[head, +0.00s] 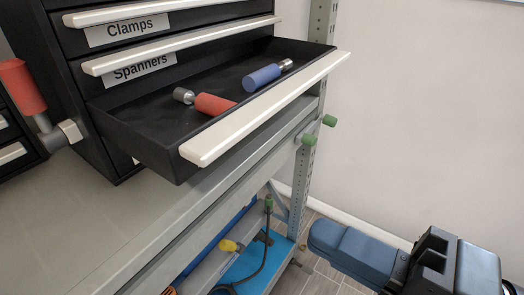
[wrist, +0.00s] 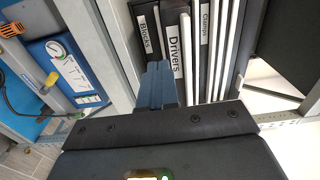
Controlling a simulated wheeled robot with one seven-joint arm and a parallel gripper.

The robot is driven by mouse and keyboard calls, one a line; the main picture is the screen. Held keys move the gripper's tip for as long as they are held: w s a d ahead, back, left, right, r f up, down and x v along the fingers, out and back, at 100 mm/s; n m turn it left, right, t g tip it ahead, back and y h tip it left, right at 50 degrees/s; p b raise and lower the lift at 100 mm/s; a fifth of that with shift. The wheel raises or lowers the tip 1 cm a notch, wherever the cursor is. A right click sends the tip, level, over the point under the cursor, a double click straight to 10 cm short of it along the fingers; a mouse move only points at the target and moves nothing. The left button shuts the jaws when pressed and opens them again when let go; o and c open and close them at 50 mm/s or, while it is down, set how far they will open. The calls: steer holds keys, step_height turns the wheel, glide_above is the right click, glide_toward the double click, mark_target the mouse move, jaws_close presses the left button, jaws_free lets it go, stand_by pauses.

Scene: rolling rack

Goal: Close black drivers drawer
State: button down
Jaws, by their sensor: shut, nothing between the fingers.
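The black drivers drawer (head: 135,135) stands pulled out below the Spanners drawer in the head view. Its white handle strip (head: 265,108) runs along the front edge. A red-handled tool (head: 215,104) and a blue-handled tool (head: 262,77) lie inside. Its front with the "Drivers" label (wrist: 175,50) shows in the wrist view. My gripper (head: 318,236) has blue fingers, shut and empty, at the lower right of the head view, apart from the drawer. In the wrist view the fingers (wrist: 157,70) point towards the drawer fronts and cover part of them.
Drawers labelled Clamps (head: 125,30) and Spanners (head: 145,68) are shut above. The grey rack shelf (head: 60,215) and its post with green knobs (head: 308,140) stand close by. A lower blue shelf (head: 250,262) holds a cable. Floor and wall at right are clear.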

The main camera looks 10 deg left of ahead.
steer(key=p+x, duration=0.2)
steer(key=x, duration=1.2)
steer(key=shift+r, duration=0.3)
steer(key=shift+s, duration=0.15)
steer(key=p+x, duration=0.2)
steer(key=x, duration=1.2)
steer(key=shift+a, duration=0.2)
